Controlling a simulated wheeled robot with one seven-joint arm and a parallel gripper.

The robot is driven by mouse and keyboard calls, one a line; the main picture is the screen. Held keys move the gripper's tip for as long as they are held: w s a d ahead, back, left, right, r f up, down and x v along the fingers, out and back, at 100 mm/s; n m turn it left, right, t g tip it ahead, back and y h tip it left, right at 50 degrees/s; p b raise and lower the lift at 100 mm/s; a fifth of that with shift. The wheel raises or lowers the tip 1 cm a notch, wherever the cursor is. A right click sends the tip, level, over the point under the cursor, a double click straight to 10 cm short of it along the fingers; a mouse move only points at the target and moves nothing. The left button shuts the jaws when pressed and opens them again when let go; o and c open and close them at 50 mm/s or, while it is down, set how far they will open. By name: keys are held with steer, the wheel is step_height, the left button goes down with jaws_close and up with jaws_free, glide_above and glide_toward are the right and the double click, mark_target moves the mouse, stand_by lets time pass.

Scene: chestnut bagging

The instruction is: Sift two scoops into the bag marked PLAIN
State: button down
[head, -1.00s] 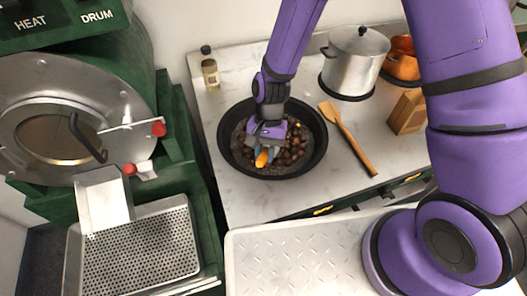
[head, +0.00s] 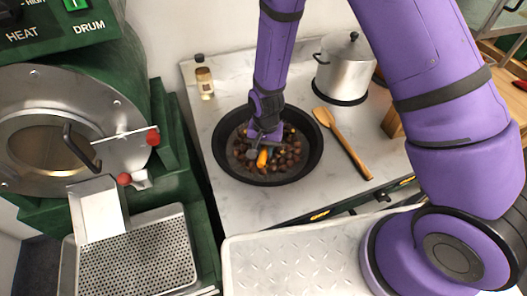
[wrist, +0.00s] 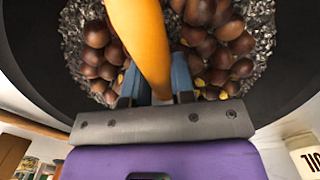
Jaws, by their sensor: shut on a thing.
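The dark pan (head: 221,162) on the counter holds brown chestnuts (head: 287,166) in grey, coarse grit. My gripper (head: 262,148) is low in the pan, over the chestnuts. It is shut on an orange handle (head: 262,159). In the wrist view the orange handle (wrist: 143,42) runs between the two blue fingers, with chestnuts (wrist: 211,47) on both sides. The far end of the handle is out of that view, and I cannot see whether a scoop head is on it. No bag marked PLAIN can be made out.
A wooden spatula (head: 343,143) lies right of the pan. A lidded metal pot (head: 342,74) and a small bottle (head: 205,83) stand behind. A tan block or bag (head: 392,122) is partly hidden by my arm. The green drum machine (head: 170,150) and perforated tray (head: 138,258) are left.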

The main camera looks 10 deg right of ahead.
mark_target(264, 150)
steer(key=shift+s+a+r+t+h, duration=0.1)
steer(key=shift+s+r+t+h, duration=0.1)
steer(key=shift+r+t, duration=0.3)
steer(key=shift+s+a+r+t+h, duration=0.1)
steer(key=shift+s+r+t, duration=0.05)
steer(key=shift+r+t, duration=0.3)
steer(key=shift+s+a+r+t, duration=0.1)
steer(key=shift+s+r+t, duration=0.25)
steer(key=shift+r, duration=0.5)
steer(key=shift+s+a+r+t, duration=0.1)
steer(key=shift+s+r+t, duration=0.2)
steer(key=shift+r, duration=0.5)
steer(key=shift+s+h, duration=0.1)
steer(key=shift+h, duration=0.2)
steer(key=shift+s+a+t, duration=0.15)
steer(key=shift+s+t, duration=0.15)
steer(key=shift+t, duration=0.1)
